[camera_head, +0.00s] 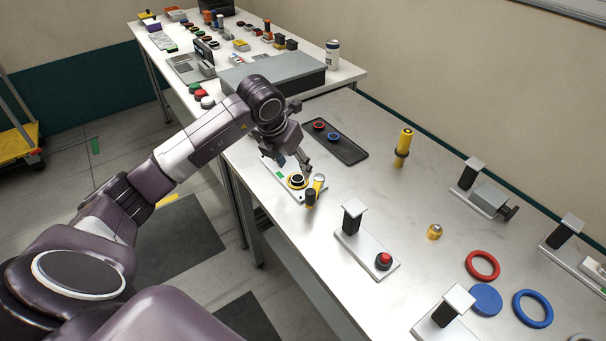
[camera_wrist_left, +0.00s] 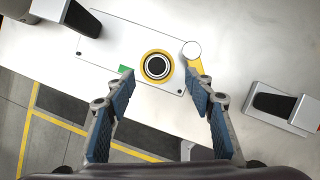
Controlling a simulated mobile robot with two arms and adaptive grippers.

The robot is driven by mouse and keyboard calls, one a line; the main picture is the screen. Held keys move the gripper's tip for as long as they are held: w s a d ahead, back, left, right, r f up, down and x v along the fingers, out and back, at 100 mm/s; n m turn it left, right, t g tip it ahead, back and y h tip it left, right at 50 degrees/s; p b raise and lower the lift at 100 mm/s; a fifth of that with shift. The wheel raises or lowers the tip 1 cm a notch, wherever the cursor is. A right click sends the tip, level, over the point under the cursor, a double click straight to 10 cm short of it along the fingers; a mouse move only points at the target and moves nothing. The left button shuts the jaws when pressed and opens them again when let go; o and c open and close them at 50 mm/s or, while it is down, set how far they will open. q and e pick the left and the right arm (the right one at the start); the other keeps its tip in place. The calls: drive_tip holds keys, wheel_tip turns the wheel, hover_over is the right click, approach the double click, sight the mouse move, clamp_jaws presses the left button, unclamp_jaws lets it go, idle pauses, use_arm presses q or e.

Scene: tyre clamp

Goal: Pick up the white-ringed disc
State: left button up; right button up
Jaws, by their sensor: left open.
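The white-ringed disc (camera_head: 297,180) is black with a white ring on top and sits in a yellow round seat on a pale base plate (camera_wrist_left: 111,34). In the left wrist view the disc (camera_wrist_left: 157,67) lies just beyond the fingertips, centred between them. My left gripper (camera_head: 303,163) points down above the plate; in its wrist view the two blue-padded fingers (camera_wrist_left: 161,78) are spread apart with nothing between them. They look apart from the disc; the exact height is hard to tell. My right gripper is not in view.
A black tray (camera_head: 341,146) with a red-ringed and a blue-ringed disc lies behind. A fixture with a red knob (camera_head: 383,260) stands to the right. The table between it and the yellow post (camera_head: 403,146) is largely clear.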

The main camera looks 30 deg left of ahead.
sight(297, 179)
use_arm(q)
drive_tip(key=shift+f, duration=0.35)
drive_tip(key=shift+a+f+p, duration=0.1)
drive_tip(key=shift+f+p, duration=0.55)
drive_tip(key=shift+p, duration=0.05)
drive_tip(key=x, duration=0.2)
drive_tip(key=p+x, duration=0.1)
drive_tip(key=shift+w+a+f, duration=0.15)
drive_tip(key=shift+w+f, duration=0.1)
drive_tip(key=shift+w, duration=0.15)
drive_tip(key=shift+f, duration=0.2)
drive_tip(key=c, duration=0.6)
drive_tip(key=shift+s, duration=0.1)
drive_tip(key=c, duration=0.4)
drive_tip(key=shift+o, duration=0.3)
drive_tip(key=shift+f, duration=0.1)
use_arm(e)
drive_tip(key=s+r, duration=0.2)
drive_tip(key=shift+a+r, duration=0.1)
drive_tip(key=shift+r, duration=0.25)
